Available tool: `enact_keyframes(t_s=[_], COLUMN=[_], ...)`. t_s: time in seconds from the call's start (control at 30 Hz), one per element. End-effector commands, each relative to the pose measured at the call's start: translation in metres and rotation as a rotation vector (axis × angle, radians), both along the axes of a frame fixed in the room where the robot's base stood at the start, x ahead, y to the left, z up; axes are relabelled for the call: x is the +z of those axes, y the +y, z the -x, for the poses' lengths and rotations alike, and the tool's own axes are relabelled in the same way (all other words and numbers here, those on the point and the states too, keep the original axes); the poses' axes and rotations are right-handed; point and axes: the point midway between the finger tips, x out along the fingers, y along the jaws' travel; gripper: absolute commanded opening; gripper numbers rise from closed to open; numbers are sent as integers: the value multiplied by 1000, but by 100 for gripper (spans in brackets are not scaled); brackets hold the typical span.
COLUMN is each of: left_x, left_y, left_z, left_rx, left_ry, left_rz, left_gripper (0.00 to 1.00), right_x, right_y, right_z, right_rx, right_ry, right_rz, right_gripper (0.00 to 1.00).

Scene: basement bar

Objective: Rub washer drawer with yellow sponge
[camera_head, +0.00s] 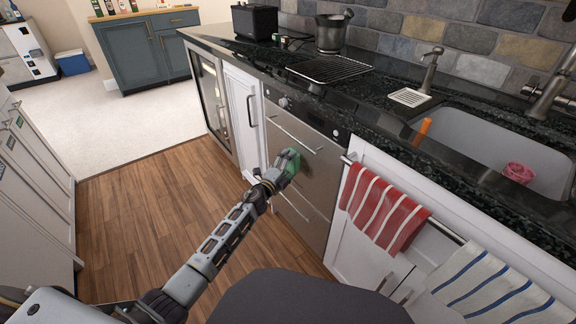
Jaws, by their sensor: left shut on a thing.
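The washer drawer (313,165) is a stainless steel front with bar handles, set under the black counter. My left gripper (277,179) reaches to its left part and is shut on the sponge (292,164). The side of the sponge that shows is green; I see no clear yellow on it. The sponge is at the drawer front, below the upper handle (296,133). I cannot tell whether it touches the steel. The gripper hides part of the drawer's left edge. My right gripper is out of view.
A red striped towel (383,208) and a white-blue striped towel (497,287) hang on a rail right of the drawer. The sink (470,140) holds a pink item (518,172). A wire rack (329,69) lies on the counter. The wooden floor (150,225) is clear.

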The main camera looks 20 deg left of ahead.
Motion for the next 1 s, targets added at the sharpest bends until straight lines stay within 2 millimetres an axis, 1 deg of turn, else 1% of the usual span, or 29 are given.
enact_keyframes(t_s=[0.17, 0.8, 1.0], left_x=[0, 0, 0], left_y=[-3, -28, -29], left_z=[2, 23, 25], left_rx=[-1, -1, 0], left_ry=[0, 0, 0], left_rz=[1, 0, 0], left_gripper=[58, 58, 58], right_x=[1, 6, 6], right_y=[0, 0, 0], right_z=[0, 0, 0], right_rx=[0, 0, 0], right_ry=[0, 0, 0], right_rz=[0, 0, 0], right_gripper=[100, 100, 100])
